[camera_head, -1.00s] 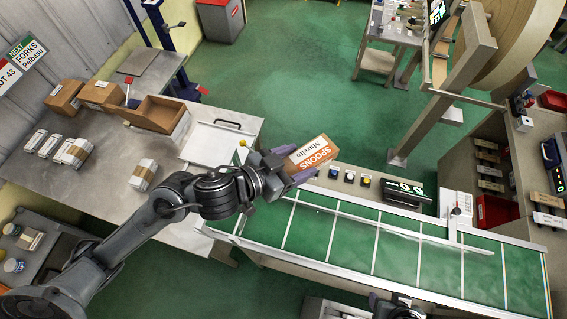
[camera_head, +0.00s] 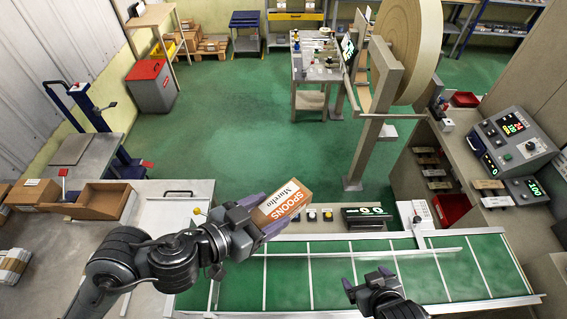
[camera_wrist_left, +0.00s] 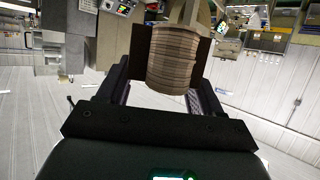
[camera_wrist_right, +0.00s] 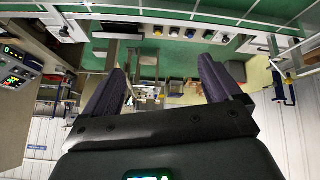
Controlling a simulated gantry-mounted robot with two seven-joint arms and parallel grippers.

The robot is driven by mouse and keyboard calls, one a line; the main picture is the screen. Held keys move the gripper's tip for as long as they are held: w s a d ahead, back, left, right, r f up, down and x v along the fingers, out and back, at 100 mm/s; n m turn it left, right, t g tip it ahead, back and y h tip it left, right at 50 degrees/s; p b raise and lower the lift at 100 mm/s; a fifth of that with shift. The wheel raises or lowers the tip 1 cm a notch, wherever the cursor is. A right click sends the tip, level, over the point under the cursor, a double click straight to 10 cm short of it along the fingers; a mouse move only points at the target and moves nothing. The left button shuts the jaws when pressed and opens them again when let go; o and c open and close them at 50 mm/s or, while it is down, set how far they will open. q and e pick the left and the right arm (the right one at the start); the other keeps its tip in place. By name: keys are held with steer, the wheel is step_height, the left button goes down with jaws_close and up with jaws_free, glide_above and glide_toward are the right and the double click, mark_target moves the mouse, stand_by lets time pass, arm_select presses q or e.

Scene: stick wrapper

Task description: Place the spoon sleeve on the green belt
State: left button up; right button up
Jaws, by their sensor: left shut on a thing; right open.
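In the left wrist view, the stacked brown layers of the sleeve (camera_wrist_left: 172,62) sit between the fingers. The green belt (camera_head: 330,277) runs across the lower right, split by white cross lines. My right gripper (camera_head: 367,281) is open and empty in front of the belt's middle; its two spread fingers show in the right wrist view (camera_wrist_right: 168,85).
A thin rail (camera_head: 370,253) runs lengthwise over the belt. Open cardboard boxes (camera_head: 97,201) and a white tray (camera_head: 160,215) stand on the left table. Much of the belt surface is bare.

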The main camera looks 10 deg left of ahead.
steer(key=w+a+r+n+t+y, duration=0.3)
steer(key=w+a+r+n, duration=0.35)
steer(key=w+r, duration=0.45)
steer(key=w+a+r+n+t+y, duration=0.3)
steer(key=w+a+r+n, duration=0.3)
steer(key=w+r, duration=0.5)
steer(key=s+a+r+n+g+y, duration=0.25)
steer(key=s+a+n+g, duration=0.2)
steer(key=a, duration=0.65)
steer(key=s+a+r+n+g+y, duration=0.2)
steer(key=s+a+n+g+y, duration=0.15)
steer(key=a+n, duration=0.45)
step_height(320, 180, up, 2)
steer(key=m+g+h, duration=0.1)
steer(key=g+h, duration=0.4)
steer(key=h, duration=0.8)
glide_above(286, 196)
step_height(286, 196, down, 11)
steer(key=shift+r, duration=0.15)
